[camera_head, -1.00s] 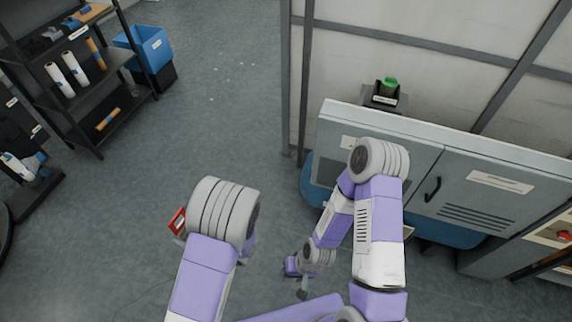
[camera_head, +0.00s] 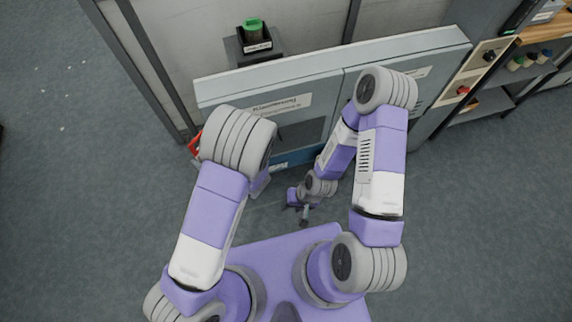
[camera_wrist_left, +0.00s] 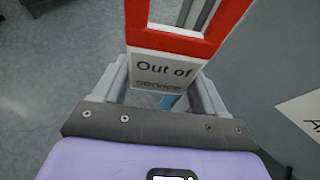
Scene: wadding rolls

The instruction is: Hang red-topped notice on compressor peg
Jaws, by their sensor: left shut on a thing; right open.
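The red-topped notice (camera_wrist_left: 165,70) has a red frame-like top and a white panel reading "Out of" and a partly hidden line. My left gripper (camera_wrist_left: 160,90) is shut on its white lower part. In the head view only a red bit of the notice (camera_head: 194,144) shows, left of my left forearm, which hides that gripper. A grey cabinet (camera_head: 335,75), possibly the compressor, stands in front of me with a label on its face. I cannot make out a peg. My right gripper (camera_head: 304,213) is open and empty, low in front of the cabinet.
A green-topped item (camera_head: 253,30) sits in a dark holder behind the cabinet. A shelf unit (camera_head: 515,75) with small items stands at the right. A metal frame post (camera_head: 145,60) rises left of the cabinet. Floor at the left and lower right is clear.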

